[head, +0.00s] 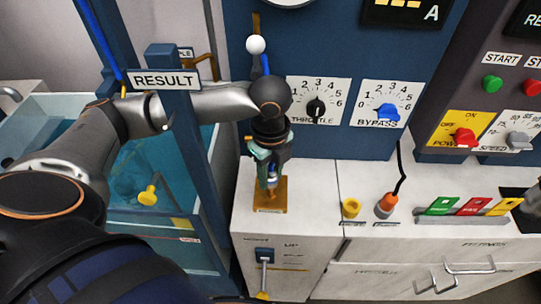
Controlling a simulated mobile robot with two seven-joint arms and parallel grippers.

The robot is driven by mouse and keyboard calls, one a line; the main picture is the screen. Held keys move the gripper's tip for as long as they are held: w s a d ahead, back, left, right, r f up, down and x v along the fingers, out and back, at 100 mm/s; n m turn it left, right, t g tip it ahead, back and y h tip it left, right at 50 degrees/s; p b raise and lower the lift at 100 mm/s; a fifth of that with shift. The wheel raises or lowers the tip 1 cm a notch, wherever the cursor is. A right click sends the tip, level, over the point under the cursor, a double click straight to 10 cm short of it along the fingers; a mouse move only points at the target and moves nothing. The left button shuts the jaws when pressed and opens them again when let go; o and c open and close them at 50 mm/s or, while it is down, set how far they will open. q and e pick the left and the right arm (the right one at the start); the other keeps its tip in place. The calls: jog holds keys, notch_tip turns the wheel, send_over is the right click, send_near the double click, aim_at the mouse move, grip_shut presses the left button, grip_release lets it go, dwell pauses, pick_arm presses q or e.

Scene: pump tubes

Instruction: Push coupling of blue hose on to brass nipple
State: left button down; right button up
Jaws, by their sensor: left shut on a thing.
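My left arm reaches in from the left, and its gripper (268,172) points down over a brass plate (270,201) on the white bench top. The gripper is shut on the blue hose's coupling, which is mostly hidden between the fingers. A short piece of blue hose (265,65) shows above my wrist, beside a white ball. The brass nipple is hidden behind or below the fingers, so I cannot tell whether the coupling touches it.
A yellow cap (351,208) and an orange plug (386,205) with a black cable stand to the right on the bench. Green, red and yellow tags (474,206) lie farther right. The RESULT sign post (185,130) and a water tank (150,190) are at the left.

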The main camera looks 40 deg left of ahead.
aim_at(270, 185)
dwell(0.8)
pick_arm(q)
jog(key=shift+p, duration=0.7)
dwell(0.3)
jog(key=shift+p, duration=0.6)
dwell(0.5)
jog(key=shift+p, duration=0.6)
jog(key=shift+s+f, duration=0.1)
jog(key=shift+f, duration=1.8)
